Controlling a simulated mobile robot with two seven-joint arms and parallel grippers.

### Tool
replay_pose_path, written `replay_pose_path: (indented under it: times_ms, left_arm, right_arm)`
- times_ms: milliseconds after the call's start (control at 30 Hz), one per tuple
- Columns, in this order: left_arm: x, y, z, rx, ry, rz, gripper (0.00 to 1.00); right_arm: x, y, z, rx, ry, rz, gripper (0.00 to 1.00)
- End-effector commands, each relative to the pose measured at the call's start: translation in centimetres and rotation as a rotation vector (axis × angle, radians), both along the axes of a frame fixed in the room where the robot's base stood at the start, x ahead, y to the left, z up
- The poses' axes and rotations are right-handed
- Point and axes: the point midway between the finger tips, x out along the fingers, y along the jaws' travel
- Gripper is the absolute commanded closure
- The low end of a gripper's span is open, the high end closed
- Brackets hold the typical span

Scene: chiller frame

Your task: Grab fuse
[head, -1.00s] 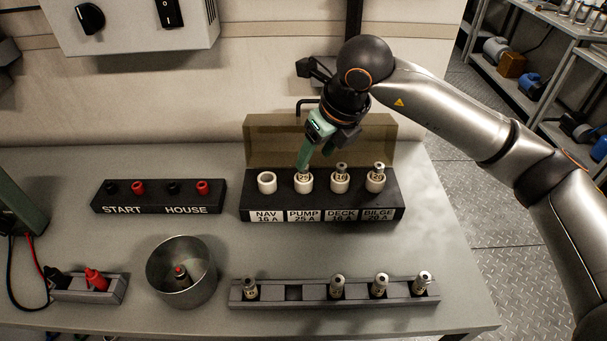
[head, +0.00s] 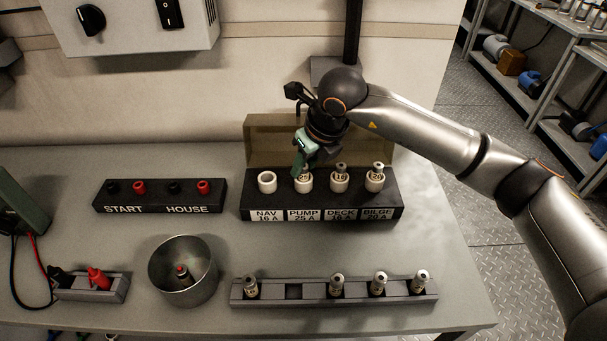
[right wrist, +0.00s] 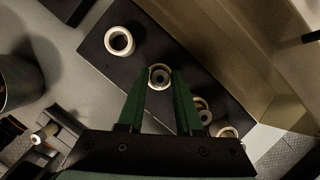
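The fuse block (head: 322,201) has sockets labelled NAV, PUMP, DECK and BILGE. My right gripper (head: 300,172) comes down over the PUMP socket (head: 304,186). In the right wrist view its green fingers (right wrist: 160,88) stand apart, one on each side of that socket, with a round grey end inside the white ring. They look open; no firm contact shows. The fingers partly hide this fuse in the head view. The DECK fuse (head: 341,168) and BILGE fuse (head: 378,168) stand upright in their sockets. The NAV socket (head: 267,182) is empty. My left gripper is out of view.
A raised cover (head: 262,140) stands behind the block. In front, a grey rack (head: 308,296) holds several fuses and has one empty slot. A metal bowl (head: 165,266) holds a fuse. The START/HOUSE block (head: 160,197) is at left.

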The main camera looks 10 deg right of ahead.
Motion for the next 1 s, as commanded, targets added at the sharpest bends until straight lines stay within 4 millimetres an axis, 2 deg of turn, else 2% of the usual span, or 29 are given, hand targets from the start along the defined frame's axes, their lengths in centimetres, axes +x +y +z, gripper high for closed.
replay_pose_path:
  times_ms: [33, 233, 300, 767, 1000]
  left_arm:
    - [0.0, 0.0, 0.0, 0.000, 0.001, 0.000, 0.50]
    - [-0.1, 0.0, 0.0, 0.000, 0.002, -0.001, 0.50]
    - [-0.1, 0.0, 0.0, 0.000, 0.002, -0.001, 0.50]
    - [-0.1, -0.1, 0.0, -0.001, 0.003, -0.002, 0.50]
    - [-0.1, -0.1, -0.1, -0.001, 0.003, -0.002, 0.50]
  right_arm:
    - [0.0, 0.0, 0.0, 0.000, 0.000, 0.000, 0.73]
    - [0.0, 0.0, 0.0, 0.000, 0.000, 0.000, 0.95]
    - [0.0, 0.0, 0.0, 0.000, 0.000, 0.000, 1.00]
    - [0.0, 0.0, 0.1, 0.000, -0.001, 0.000, 1.00]
    - [0.1, 0.0, 1.7, 0.001, -0.003, 0.000, 1.00]
